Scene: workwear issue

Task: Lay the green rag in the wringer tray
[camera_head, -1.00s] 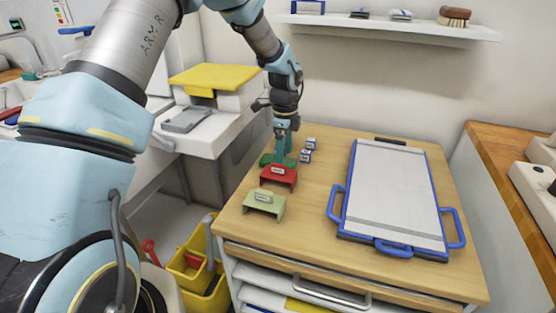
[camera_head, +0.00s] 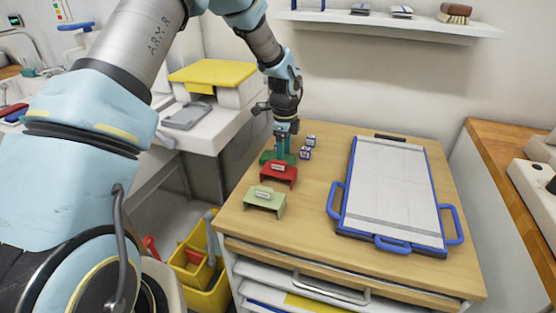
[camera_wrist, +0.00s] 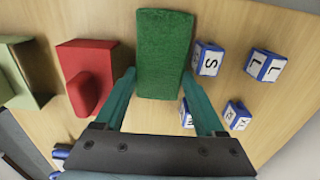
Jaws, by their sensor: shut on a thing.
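The green rag (camera_wrist: 164,50) is a folded, textured block between the two teal fingers of my gripper (camera_wrist: 160,82) in the wrist view. My gripper is shut on it. In the head view my gripper (camera_head: 282,150) points down at the far left of the wooden tabletop. Only edges of the rag (camera_head: 266,157) show there, behind a red holder. Whether the rag touches the tabletop I cannot tell. A yellow bucket with an upper tray-like part (camera_head: 183,258), probably the wringer tray, stands low at the left of the cabinet.
A red holder (camera_head: 279,173) and a pale green holder (camera_head: 265,198) stand in front of my gripper. Several small lettered cubes (camera_wrist: 208,58) lie to the right of the rag in the wrist view. A blue-handled white board (camera_head: 390,190) covers the tabletop's right part.

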